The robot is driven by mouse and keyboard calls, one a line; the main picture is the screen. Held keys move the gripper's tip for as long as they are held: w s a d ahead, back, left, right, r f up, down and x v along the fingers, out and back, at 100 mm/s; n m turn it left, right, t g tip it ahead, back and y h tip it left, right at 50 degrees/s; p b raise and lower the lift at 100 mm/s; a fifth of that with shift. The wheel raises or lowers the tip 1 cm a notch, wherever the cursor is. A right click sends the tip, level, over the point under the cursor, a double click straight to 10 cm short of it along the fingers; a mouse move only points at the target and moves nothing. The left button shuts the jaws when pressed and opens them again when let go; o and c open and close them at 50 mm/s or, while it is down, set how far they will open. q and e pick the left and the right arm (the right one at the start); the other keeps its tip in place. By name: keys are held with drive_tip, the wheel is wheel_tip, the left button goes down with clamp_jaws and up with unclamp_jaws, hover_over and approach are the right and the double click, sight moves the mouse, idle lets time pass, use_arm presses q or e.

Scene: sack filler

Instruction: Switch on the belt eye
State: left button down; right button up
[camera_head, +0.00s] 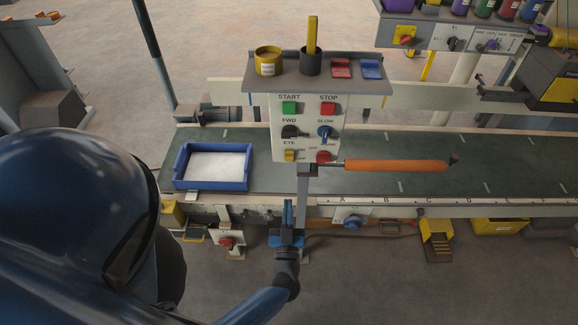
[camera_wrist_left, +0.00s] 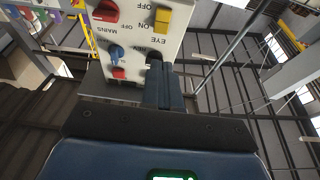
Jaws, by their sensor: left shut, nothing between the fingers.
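The control panel (camera_head: 305,128) stands at the belt's near side. Its belt eye switch (camera_head: 290,155) is a small yellow switch under the word EYE, at the panel's lower left. In the left wrist view the panel appears upside down, with the yellow switch (camera_wrist_left: 162,19) beyond my fingers and the words ON and OFF beside it. I cannot tell which way it is set. My left gripper (camera_head: 288,205) is shut and empty, below the panel in the head view. In the wrist view its fingers (camera_wrist_left: 162,85) point up toward the panel's face. My right gripper is not in view.
The panel also carries a green START button (camera_head: 289,108), a red STOP button (camera_head: 328,108), a black knob (camera_head: 290,132), a blue knob (camera_head: 325,132) and a red knob (camera_head: 325,156). An orange bar (camera_head: 395,166) extends right. A blue tray (camera_head: 248,168) sits on the belt (camera_head: 440,168).

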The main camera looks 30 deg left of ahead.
sight(289, 154)
use_arm(q)
drive_tip(key=p+x, duration=0.2)
drive_tip(key=x, duration=1.2)
drive_tip(key=shift+a+f+p, duration=0.1)
drive_tip(key=shift+a+p, duration=0.05)
drive_tip(key=shift+p, duration=0.25)
drive_tip(key=shift+w+r+g+p, duration=0.1)
drive_tip(key=shift+r+g+p, duration=0.25)
drive_tip(key=shift+p, duration=0.6)
drive_tip(key=shift+a+f, duration=0.1)
drive_tip(key=shift+f, duration=0.2)
